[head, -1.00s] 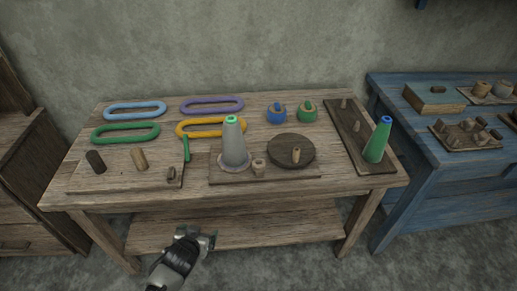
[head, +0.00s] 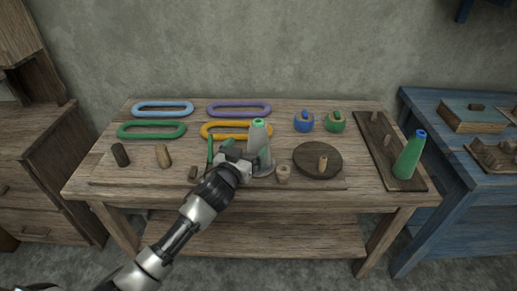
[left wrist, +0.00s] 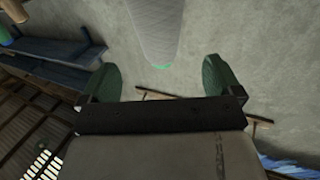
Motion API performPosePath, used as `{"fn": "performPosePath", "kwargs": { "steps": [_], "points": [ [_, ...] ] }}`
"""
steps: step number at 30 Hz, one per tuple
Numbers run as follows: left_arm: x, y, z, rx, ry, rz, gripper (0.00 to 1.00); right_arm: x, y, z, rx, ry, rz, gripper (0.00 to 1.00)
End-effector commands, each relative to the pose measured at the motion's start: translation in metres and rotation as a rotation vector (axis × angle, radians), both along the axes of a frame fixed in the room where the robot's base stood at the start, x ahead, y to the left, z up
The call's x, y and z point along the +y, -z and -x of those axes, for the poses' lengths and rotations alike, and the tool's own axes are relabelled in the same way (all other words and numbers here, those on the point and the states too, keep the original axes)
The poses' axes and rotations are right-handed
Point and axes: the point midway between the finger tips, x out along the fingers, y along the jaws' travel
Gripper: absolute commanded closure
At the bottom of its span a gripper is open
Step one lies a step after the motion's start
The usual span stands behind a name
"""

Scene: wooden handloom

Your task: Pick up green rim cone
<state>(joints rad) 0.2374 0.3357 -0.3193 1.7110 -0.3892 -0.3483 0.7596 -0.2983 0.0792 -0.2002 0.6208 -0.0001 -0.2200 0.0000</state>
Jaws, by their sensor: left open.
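The green rim cone (head: 262,142) is a grey cone with a bright green rim at its top. It stands upright near the middle front of the wooden table. My left gripper (head: 242,158) is at the cone's left side in the head view and hides part of its lower left. In the left wrist view the grey cone (left wrist: 155,25) comes in from the top, its green rim just beyond and between the two spread fingers (left wrist: 161,78). The gripper is open; contact cannot be made out. My right gripper is not in view.
A small wooden spool (head: 283,173) and a round dark disc (head: 318,160) stand right of the cone. A green cone with a blue rim (head: 408,158) stands on the right-hand board.

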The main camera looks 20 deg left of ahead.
Motion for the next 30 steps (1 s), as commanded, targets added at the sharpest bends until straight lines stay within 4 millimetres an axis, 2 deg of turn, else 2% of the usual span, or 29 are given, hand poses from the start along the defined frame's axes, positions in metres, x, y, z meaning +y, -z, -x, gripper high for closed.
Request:
{"fn": "performPosePath", "kwargs": {
  "steps": [3, 11, 19, 23, 30],
  "points": [
    [-0.003, 0.0, -0.019, -0.001, 0.0, -0.001, 0.06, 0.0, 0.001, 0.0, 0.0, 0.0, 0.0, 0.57],
    [-0.005, 0.0, -0.038, 0.001, -0.001, -0.001, 0.06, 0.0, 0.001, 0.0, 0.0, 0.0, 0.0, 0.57],
    [-0.009, 0.002, -0.074, 0.002, -0.001, -0.002, 0.06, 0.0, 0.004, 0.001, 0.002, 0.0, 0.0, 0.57],
    [-0.01, 0.001, -0.081, 0.002, 0.0, -0.001, 0.06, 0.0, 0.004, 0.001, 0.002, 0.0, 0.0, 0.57],
    [-0.01, 0.001, -0.082, 0.002, 0.0, -0.001, 0.06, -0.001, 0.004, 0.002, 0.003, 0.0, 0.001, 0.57]
  ]
}}
